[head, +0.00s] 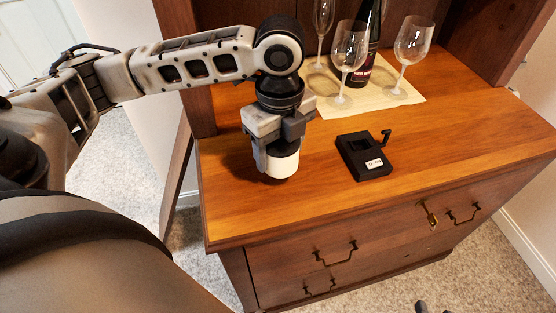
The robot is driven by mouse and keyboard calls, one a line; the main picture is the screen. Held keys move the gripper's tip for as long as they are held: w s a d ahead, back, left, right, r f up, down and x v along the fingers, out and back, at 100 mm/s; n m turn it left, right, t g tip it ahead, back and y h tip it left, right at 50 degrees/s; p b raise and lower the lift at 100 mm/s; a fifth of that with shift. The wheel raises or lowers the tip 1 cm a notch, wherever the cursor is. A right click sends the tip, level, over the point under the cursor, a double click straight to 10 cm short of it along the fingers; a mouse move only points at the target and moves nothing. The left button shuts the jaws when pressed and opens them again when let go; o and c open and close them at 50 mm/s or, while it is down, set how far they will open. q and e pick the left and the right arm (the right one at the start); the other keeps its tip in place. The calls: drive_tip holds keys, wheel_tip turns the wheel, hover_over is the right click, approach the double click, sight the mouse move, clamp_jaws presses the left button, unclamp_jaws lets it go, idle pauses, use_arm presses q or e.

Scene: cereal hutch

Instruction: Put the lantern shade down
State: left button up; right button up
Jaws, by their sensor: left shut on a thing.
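The lantern shade (283,165) looks like a short white cylinder with a dark lower edge. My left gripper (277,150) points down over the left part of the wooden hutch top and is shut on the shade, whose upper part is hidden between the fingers. The shade is upright, at or just above the wood; I cannot tell whether it touches. A black box-like base with a small crank (364,157) sits on the hutch top to the right of the gripper, apart from it.
Wine glasses (349,55) and a dark bottle (364,65) stand on a cream cloth (408,96) behind the black base. The hutch top (237,218) is clear along its front and right. A hutch side post (196,100) rises close behind my left arm.

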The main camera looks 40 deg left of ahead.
sight(278, 160)
use_arm(q)
drive_tip(key=f, duration=0.1)
drive_tip(key=f+b, duration=0.1)
drive_tip(key=f, duration=0.1)
drive_tip(key=shift+w+a+f, duration=0.15)
drive_tip(key=shift+a+f, duration=0.15)
drive_tip(key=shift+a, duration=0.05)
drive_tip(key=shift+f, duration=0.15)
drive_tip(key=shift+f, duration=0.1)
drive_tip(key=o, duration=1)
use_arm(e)
drive_tip(key=shift+f, duration=0.1)
drive_tip(key=shift+f, duration=0.1)
use_arm(q)
wheel_tip(278, 160, up, 12)
drive_tip(key=p, duration=0.3)
drive_tip(key=shift+f, duration=0.2)
drive_tip(key=shift+r, duration=0.35)
use_arm(e)
drive_tip(key=shift+r, duration=0.5)
drive_tip(key=shift+r, duration=0.1)
